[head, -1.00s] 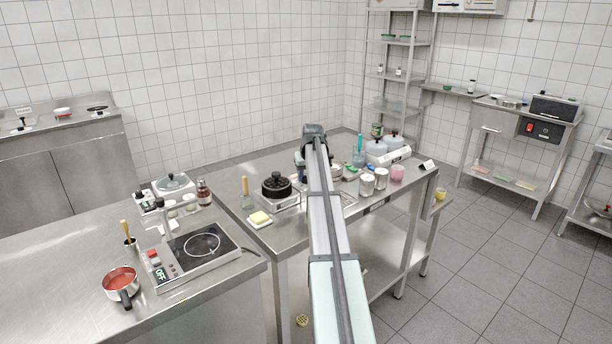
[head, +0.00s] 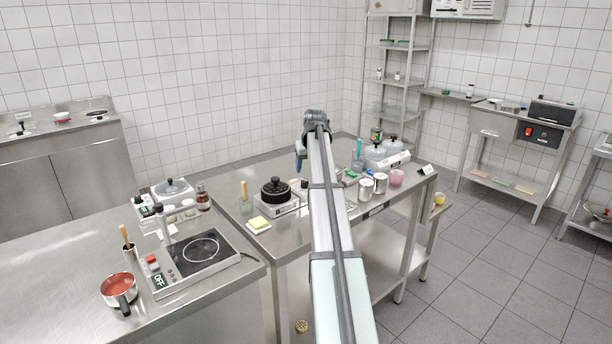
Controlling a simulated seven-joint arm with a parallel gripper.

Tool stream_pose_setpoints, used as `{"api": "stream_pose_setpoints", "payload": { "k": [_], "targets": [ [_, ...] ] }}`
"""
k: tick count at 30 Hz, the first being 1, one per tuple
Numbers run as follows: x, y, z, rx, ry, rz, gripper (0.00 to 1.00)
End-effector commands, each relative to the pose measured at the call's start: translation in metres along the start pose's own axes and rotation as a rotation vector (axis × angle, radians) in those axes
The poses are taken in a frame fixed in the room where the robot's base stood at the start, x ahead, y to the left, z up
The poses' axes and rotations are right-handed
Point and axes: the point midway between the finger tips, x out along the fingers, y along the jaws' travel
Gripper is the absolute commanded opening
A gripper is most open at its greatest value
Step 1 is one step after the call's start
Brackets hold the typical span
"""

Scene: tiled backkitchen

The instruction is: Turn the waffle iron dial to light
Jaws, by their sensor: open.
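I cannot surely single out the waffle iron. A round black lidded appliance (head: 277,187) on a square steel base (head: 283,207) stands on the middle steel table and may be it. A small dark knob-like part shows near the base's right end, close to my arm; its setting is too small to read. My gripper (head: 299,168) hangs from the far end of my arm, above the table and right of the black appliance, apart from it. It is small and partly hidden by my arm, open, with nothing seen in it. My arm also covers part of the table behind.
A butter block on a white dish (head: 259,225) and a brush (head: 246,197) stand left of the appliance. Canisters (head: 366,188), a pink cup (head: 396,178) and a white burner unit (head: 386,160) crowd the right. The left counter holds a red pot (head: 119,288) and hot plate (head: 200,250).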

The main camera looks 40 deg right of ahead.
Motion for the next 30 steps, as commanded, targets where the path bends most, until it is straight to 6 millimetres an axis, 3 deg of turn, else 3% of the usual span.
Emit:
{"api": "stream_pose_setpoints", "payload": {
  "k": [6, 12, 30],
  "targets": [
    [-0.037, 0.000, 0.000, 0.000, 0.000, 0.000, 0.58],
    [-0.056, 0.000, 0.000, 0.000, -0.001, 0.000, 0.58],
    [-0.060, 0.000, 0.000, 0.000, -0.001, 0.000, 0.58]
  ]
}}
